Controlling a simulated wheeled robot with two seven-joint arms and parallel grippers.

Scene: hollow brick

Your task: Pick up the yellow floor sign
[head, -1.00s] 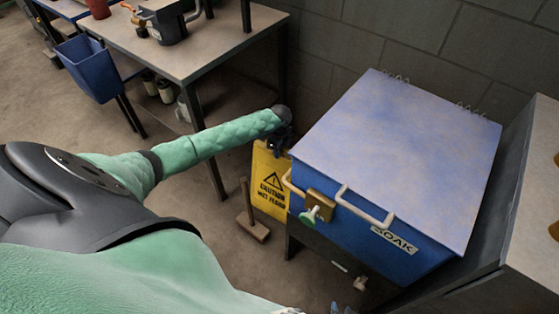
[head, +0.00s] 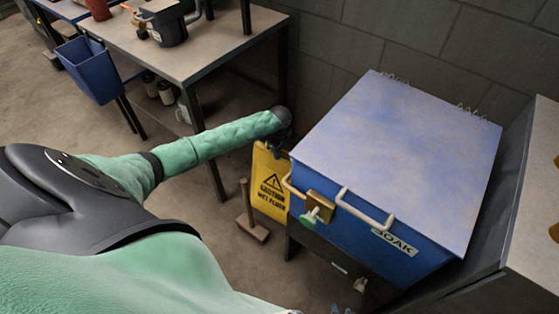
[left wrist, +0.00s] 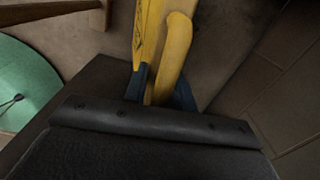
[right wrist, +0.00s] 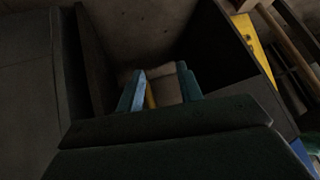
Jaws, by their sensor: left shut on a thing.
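The yellow floor sign (head: 270,183), marked with a caution triangle and black lettering, stands upright on the floor beside the blue soak tank. My left gripper (head: 279,143) is at its top edge in the head view, partly dark and hard to make out. In the left wrist view, the blue fingers of my left gripper (left wrist: 162,88) are closed around the sign's yellow top (left wrist: 173,60). My right gripper (right wrist: 158,88) has its blue fingers apart in the right wrist view. A narrow yellow strip and a brownish block show between them, but I cannot tell whether they touch.
The blue soak tank (head: 350,232) with its large lid (head: 400,150) stands close to the right of the sign. A wooden-handled brush (head: 250,222) stands on the floor just left of it. A workbench (head: 190,45) with a blue bin (head: 88,68) is behind.

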